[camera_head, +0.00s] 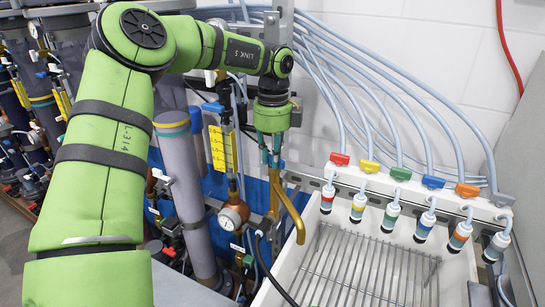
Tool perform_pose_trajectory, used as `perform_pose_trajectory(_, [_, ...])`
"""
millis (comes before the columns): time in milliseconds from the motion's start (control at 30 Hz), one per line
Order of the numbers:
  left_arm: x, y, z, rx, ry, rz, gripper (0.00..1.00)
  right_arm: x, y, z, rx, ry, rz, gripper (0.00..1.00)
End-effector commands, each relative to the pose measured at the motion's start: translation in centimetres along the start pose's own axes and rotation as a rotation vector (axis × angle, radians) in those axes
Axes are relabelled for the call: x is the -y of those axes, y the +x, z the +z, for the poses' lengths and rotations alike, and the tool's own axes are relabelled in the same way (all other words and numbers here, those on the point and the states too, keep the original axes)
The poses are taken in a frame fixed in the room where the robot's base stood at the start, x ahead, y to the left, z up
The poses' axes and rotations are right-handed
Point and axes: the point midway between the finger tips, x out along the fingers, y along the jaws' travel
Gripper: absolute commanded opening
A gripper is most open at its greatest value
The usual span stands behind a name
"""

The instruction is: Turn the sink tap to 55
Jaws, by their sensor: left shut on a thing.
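The sink tap (291,210) is a brass-coloured pipe whose spout bends down over the left edge of the white sink (318,192). My left gripper (271,160) points down from above at the tap's upper end, with its fingers shut on it. The fingers and the grey pipework behind hide the tap's handle, so its angle cannot be read. My right gripper is not in view.
Several small valves with coloured bands (358,205) and coloured tabs (369,166) line the sink's back, with grey hoses rising behind. A pressure gauge (234,214) and grey columns (184,185) stand close left of the tap. A metal rack (365,268) lies in the sink.

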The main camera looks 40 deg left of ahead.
Motion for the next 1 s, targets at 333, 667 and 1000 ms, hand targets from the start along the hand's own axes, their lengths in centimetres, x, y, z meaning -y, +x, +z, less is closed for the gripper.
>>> perform_pose_trajectory(333, [0.6,-0.7,-0.4,-0.004,-0.2,-0.029,0.0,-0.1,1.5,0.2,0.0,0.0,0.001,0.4])
perform_pose_trajectory(667, [0.6,-0.7,-0.4,-0.004,-0.22,-0.029,0.0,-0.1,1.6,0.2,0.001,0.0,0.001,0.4])
perform_pose_trajectory(1000, [0.5,-0.7,-0.4,-0.006,-0.359,-0.025,0.41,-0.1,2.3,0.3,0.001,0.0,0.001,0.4])
